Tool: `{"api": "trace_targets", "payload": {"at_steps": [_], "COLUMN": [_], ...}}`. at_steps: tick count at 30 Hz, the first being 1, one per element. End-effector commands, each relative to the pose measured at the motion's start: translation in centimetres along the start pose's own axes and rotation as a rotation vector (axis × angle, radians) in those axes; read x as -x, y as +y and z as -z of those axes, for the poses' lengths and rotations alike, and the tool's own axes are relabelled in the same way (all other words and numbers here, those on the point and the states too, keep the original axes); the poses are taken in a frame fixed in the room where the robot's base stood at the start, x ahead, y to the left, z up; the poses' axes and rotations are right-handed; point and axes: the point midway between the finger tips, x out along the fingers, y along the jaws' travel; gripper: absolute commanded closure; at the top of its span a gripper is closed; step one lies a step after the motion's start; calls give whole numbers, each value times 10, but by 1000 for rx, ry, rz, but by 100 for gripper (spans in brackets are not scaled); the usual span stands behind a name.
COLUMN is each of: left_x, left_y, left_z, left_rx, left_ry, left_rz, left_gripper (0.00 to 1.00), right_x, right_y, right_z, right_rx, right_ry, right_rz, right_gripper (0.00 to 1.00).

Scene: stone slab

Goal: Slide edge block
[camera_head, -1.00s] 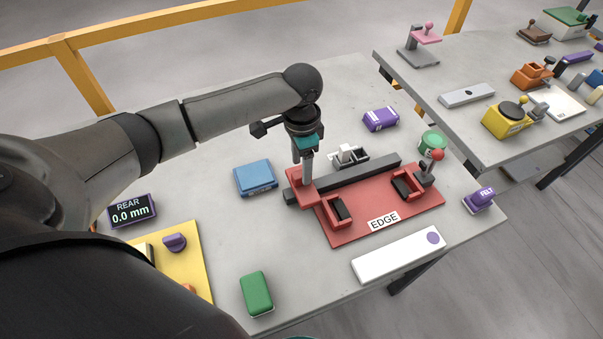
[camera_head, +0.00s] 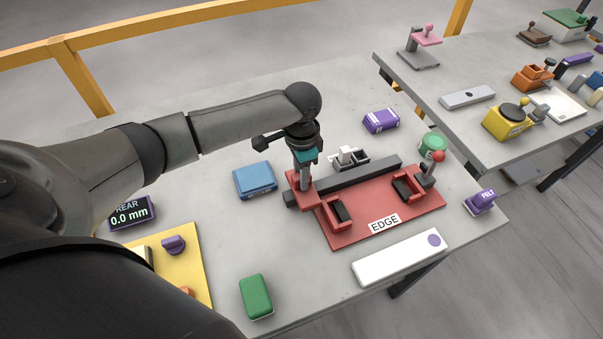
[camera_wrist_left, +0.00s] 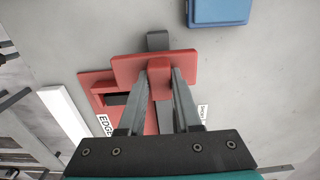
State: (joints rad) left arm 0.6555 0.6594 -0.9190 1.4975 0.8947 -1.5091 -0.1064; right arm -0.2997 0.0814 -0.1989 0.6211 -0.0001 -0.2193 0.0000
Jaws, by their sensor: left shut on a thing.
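The red edge block (camera_head: 312,200) sits near the left end of a dark grey rail (camera_head: 355,174), behind a red fixture plate labelled EDGE (camera_head: 345,240). In the left wrist view the block shows as a red plate with a raised tab (camera_wrist_left: 124,70), crossing over the rail (camera_wrist_left: 158,40). My left gripper (camera_head: 304,184) comes down from above and is shut on the block's tab; its two fingers also show in the left wrist view (camera_wrist_left: 160,76). The fixture carries two red holders with dark pads and a red-knobbed lever (camera_head: 437,157). My right gripper is not in view.
A blue block (camera_head: 255,179) lies left of the rail. A white-grey clamp (camera_head: 348,157) stands behind it. A green cylinder (camera_head: 432,143) and a white bar (camera_head: 399,257) are nearby. A display (camera_head: 130,213) reads REAR 0.0 mm. A green block (camera_head: 256,296) lies in front.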

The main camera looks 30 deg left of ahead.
Motion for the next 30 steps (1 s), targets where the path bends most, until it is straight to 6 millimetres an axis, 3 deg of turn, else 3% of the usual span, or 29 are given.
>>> {"api": "trace_targets", "payload": {"at_steps": [5, 30], "left_x": [0, 1], "left_y": [0, 0], "left_z": [0, 0], "left_rx": [0, 0], "left_ry": [1, 1], "left_rz": [0, 0], "left_gripper": [100, 100], "right_x": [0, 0], "right_y": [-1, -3], "right_z": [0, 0], "right_rx": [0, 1], "right_ry": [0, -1], "right_rz": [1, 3], "right_gripper": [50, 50]}}
